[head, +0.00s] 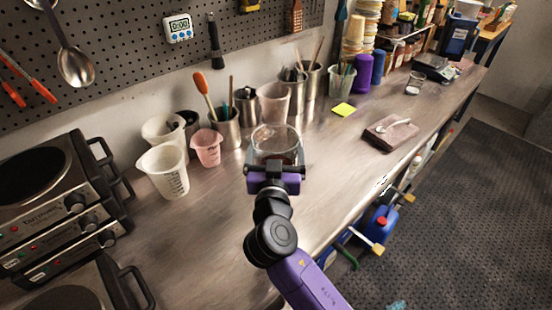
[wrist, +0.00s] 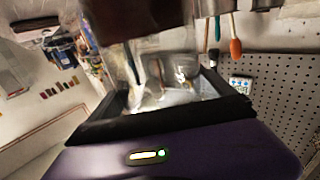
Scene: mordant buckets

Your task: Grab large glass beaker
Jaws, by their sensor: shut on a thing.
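The large glass beaker (head: 277,138) is clear and round, standing near the middle of the metal counter in the head view. My gripper (head: 275,162) is at its near side, with one dark finger on each side of the glass, shut on it. In the wrist view, clear glass (wrist: 178,72) fills the space between the black fingers of my gripper (wrist: 178,96). The glass edges are hard to make out there. I cannot tell whether the beaker's base touches the counter.
A pink measuring cup (head: 207,148) and a white measuring cup (head: 165,172) stand left of the beaker. Metal utensil pots (head: 228,128) stand behind it. Hot plates (head: 50,195) are at the far left. A brown block (head: 391,134) lies right; the counter between is clear.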

